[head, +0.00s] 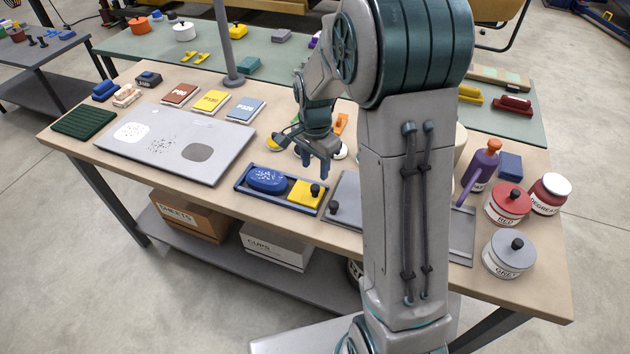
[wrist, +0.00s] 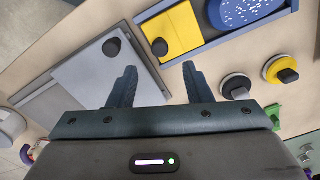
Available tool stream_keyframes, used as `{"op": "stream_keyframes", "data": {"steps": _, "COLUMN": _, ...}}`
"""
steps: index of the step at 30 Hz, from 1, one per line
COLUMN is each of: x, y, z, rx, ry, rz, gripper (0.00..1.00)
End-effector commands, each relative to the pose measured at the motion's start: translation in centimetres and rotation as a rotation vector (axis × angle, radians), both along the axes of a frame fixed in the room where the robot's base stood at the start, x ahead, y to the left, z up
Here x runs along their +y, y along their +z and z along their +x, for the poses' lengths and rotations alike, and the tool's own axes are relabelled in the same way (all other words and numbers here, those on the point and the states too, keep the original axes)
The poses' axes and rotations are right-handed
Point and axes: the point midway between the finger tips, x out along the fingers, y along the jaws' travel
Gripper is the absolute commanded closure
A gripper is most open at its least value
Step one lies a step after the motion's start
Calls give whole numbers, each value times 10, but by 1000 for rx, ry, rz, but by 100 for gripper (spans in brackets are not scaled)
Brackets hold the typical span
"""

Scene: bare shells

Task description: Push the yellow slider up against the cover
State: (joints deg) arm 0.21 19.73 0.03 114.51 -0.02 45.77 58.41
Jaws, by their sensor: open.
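The yellow slider (head: 303,196) is a flat plate with a black knob, in the right part of a long blue tray (head: 240,187). It also shows in the wrist view (wrist: 182,38). A blue oval piece with pale dots (head: 266,179) fills the tray's left part; it may be the cover. Its right end is close to the slider's left edge; I cannot tell if they touch. My gripper (head: 317,162) is open and empty above the table, behind the slider in the head view. In the wrist view its fingers (wrist: 158,82) point toward the slider, apart from it.
A grey panel with a black knob (wrist: 92,72) lies beside the blue tray. Two round black-knobbed discs (wrist: 236,87) (wrist: 281,70) stand on the other side. A large pale board (head: 180,142) lies left; jars, including a red one (head: 508,205), stand right.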

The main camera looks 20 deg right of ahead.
Motion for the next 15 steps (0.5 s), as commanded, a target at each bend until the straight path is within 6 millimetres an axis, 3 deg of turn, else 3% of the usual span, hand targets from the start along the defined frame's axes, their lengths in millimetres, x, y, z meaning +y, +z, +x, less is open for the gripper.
{"op": "stream_keyframes", "data": {"steps": 7, "x": 0, "y": -48, "z": -1, "rx": 5, "ry": 1, "rz": 0, "gripper": 55}}
{"op": "stream_keyframes", "data": {"steps": 15, "x": 0, "y": -70, "z": 0, "rx": 0, "ry": 1, "rz": 0, "gripper": 55}}
